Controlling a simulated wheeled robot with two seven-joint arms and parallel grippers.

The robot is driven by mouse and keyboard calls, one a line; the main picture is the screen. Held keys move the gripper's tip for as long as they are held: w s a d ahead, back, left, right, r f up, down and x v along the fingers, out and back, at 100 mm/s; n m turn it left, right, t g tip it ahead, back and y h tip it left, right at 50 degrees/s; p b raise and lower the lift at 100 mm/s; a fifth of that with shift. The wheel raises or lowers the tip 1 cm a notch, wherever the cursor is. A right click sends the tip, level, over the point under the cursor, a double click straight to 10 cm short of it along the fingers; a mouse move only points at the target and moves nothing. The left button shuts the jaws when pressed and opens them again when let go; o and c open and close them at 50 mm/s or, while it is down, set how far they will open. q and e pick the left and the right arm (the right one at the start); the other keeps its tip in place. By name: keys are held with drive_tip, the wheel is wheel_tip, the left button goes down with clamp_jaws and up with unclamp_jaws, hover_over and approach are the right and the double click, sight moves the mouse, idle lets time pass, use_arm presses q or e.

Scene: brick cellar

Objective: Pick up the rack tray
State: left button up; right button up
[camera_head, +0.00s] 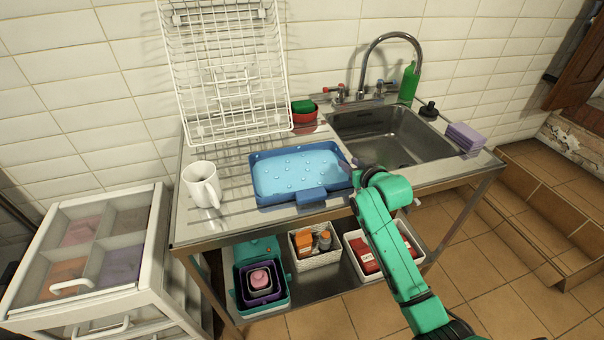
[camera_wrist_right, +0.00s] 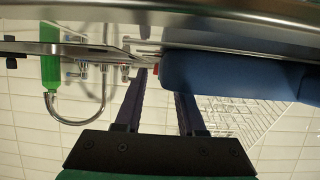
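The rack tray is a blue tray (camera_head: 258,172) with a light blue, drop-covered inside. It lies flat on the metal counter left of the sink, with a blue tab at its front edge. My right gripper (camera_head: 349,165) is at the tray's right edge in the head view. In the right wrist view the tray's blue wall (camera_wrist_right: 230,75) is close. The two dark fingers (camera_wrist_right: 163,88) stand apart there, and the tray hides the tip of one. I cannot tell whether they touch it. My left gripper is not in view.
A white mug (camera_head: 202,184) stands left of the tray. A white wire rack (camera_head: 225,70) is behind it. The sink (camera_head: 390,135), faucet and green bottle (camera_head: 409,83) are to the right. Purple sponges (camera_head: 465,137) lie at the counter's right end. Bins (camera_head: 318,258) sit on the shelf below.

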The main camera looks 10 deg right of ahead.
drive_tip(key=shift+x, duration=1.05)
drive_tip(key=shift+s, duration=0.1)
clamp_jaws()
idle(0.4)
